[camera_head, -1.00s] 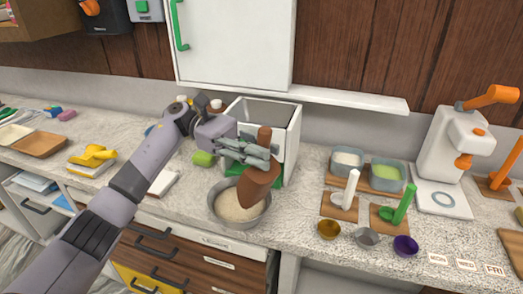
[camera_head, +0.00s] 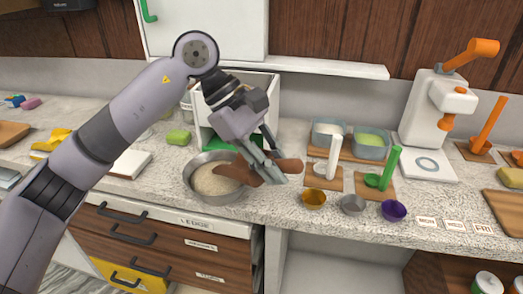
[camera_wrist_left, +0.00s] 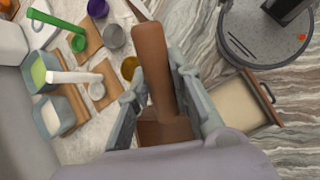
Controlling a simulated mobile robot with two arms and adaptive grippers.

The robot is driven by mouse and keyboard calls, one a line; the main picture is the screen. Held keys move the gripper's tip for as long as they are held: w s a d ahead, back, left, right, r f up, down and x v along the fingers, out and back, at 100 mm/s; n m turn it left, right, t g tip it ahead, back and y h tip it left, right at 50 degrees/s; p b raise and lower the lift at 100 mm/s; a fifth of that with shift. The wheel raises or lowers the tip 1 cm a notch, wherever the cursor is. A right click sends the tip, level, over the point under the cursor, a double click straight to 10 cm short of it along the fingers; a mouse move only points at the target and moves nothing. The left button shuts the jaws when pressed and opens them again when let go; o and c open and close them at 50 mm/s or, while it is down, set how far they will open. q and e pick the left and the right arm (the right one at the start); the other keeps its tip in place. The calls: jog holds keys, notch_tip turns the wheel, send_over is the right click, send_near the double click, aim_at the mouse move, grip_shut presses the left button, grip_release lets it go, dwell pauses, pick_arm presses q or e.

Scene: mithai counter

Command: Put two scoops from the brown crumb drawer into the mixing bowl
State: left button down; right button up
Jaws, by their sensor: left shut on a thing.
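My left gripper (camera_head: 272,168) is shut on a brown scoop (camera_head: 238,171), just right of the mixing bowl. The scoop's brown handle also shows between the fingers in the left wrist view (camera_wrist_left: 152,62). In the head view, the scoop's head overlaps the right rim of the metal mixing bowl (camera_head: 196,192). I cannot tell whether they touch or whether the scoop holds anything. The bowl stands on the counter with pale, grainy material in it. A wooden-edged drawer (camera_wrist_left: 245,103) with a beige inside shows in the left wrist view. My right gripper is not in view.
A white box with a green base (camera_head: 270,95) stands behind my gripper. Small gold (camera_head: 313,197), grey (camera_head: 352,204) and purple (camera_head: 394,210) bowls line the front edge. White (camera_head: 332,155) and green (camera_head: 391,165) upright tools stand behind them.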

pick_arm(q)
jog(key=shift+s+d+r+t+y+p, duration=0.15)
jog(key=shift+d+r+t+y+p, duration=0.05)
jog(key=shift+r+t+y+p, duration=0.6)
jog(key=shift+f, duration=0.15)
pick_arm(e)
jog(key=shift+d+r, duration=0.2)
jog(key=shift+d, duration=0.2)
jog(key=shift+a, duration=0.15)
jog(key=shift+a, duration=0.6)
pick_arm(q)
jog(key=shift+f, duration=0.1)
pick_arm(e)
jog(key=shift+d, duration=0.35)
